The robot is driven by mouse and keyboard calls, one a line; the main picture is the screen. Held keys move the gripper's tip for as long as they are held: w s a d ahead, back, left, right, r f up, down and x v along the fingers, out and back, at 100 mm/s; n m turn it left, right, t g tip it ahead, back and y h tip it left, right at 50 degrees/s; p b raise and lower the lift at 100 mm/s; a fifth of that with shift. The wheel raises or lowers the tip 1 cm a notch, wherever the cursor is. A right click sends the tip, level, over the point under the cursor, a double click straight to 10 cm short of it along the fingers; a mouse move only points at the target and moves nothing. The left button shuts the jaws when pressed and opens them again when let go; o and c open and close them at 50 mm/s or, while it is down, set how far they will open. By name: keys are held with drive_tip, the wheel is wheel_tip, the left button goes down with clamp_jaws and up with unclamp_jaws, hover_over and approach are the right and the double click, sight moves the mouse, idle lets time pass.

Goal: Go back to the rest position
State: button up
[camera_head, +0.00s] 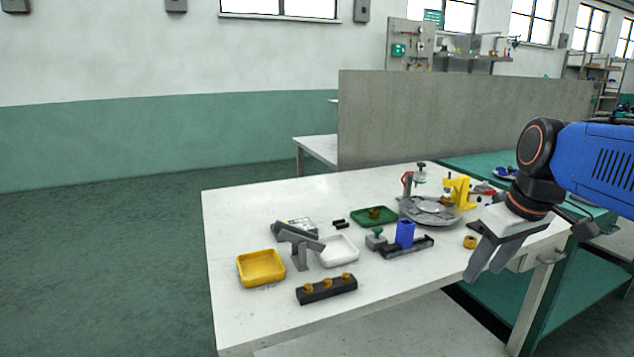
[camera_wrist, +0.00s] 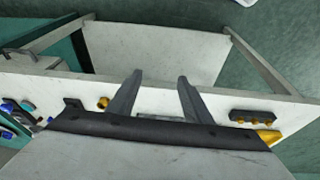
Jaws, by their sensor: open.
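My gripper (camera_head: 487,258) is at the right of the head view, over the front right edge of the white table (camera_head: 235,215). Its fingers point down and are apart, with nothing between them. The wrist view also shows the two spread fingers of my gripper (camera_wrist: 155,88) against the table's edge and the lower shelf. A small brass ring (camera_head: 470,242) lies on the table just left of the fingers; it also shows in the wrist view (camera_wrist: 102,103).
A black block with brass pieces (camera_head: 327,289), a yellow tray (camera_head: 261,268), a white tray (camera_head: 340,250), a green tray (camera_head: 374,216), a blue part (camera_head: 404,233) and a round grey fixture (camera_head: 430,210) crowd the table. A grey partition (camera_head: 450,118) stands behind. Floor at left is clear.

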drive_tip(key=s+a+f+m+t, duration=0.1)
drive_tip(key=s+a+f+m, duration=0.2)
drive_tip(key=s+f, duration=0.9)
drive_tip(key=shift+a+f+m+h, duration=0.15)
drive_tip(key=shift+f+m+h, duration=0.25)
